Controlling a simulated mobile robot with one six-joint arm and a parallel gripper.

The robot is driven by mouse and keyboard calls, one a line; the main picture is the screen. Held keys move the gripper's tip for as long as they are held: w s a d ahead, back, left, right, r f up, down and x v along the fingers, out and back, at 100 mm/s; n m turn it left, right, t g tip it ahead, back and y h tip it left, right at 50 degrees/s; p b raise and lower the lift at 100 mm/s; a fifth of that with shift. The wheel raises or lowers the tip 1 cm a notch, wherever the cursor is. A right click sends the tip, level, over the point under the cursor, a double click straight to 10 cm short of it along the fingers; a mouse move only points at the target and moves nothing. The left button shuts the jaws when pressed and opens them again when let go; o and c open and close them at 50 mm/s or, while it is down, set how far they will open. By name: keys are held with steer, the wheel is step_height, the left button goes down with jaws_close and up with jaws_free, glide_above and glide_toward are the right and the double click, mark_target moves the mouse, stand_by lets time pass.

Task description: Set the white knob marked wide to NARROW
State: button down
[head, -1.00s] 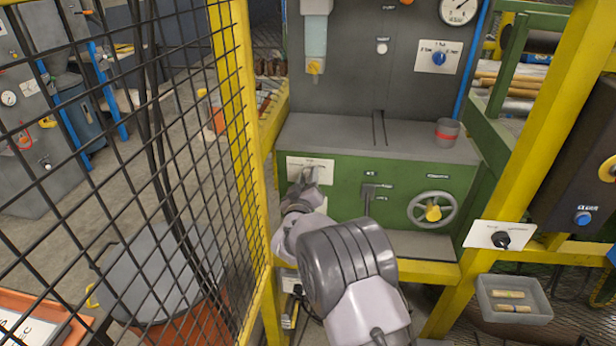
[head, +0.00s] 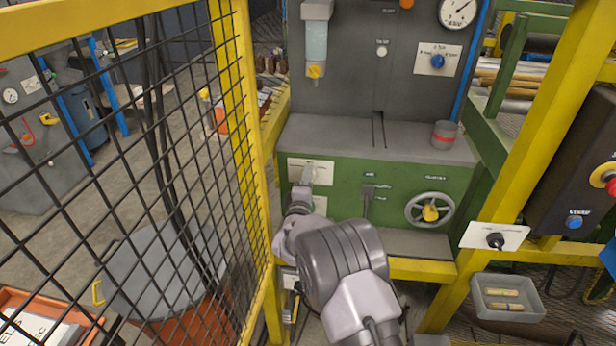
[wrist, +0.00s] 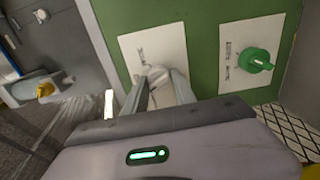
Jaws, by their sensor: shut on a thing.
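The white knob (wrist: 157,76) sits on a white label plate (wrist: 133,46) on the green machine front in the wrist view. My gripper (wrist: 161,82) is shut on the knob, with one finger on each side of it. In the head view the plate (head: 325,166) is at the left of the green front, and my gripper (head: 304,182) reaches up to it. The knob is hidden there by the gripper. The lettering on the plate is too small to read.
A green knob (wrist: 257,61) on its own white plate is close beside in the wrist view. A handwheel (head: 429,210) and a lever slot (head: 368,200) are right of my arm. A yellow-framed mesh fence (head: 243,120) stands close on the left.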

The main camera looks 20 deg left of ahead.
steer(key=n+p, duration=0.1)
steer(key=n, duration=0.5)
steer(key=shift+f+p, duration=0.1)
steer(key=shift+p, duration=0.3)
steer(key=shift+n, duration=0.4)
steer(key=c, duration=1)
jaws_free()
steer(key=p+v, duration=0.4)
steer(key=v, duration=1.3)
steer(key=shift+s+d, duration=0.15)
steer(key=shift+s, duration=0.05)
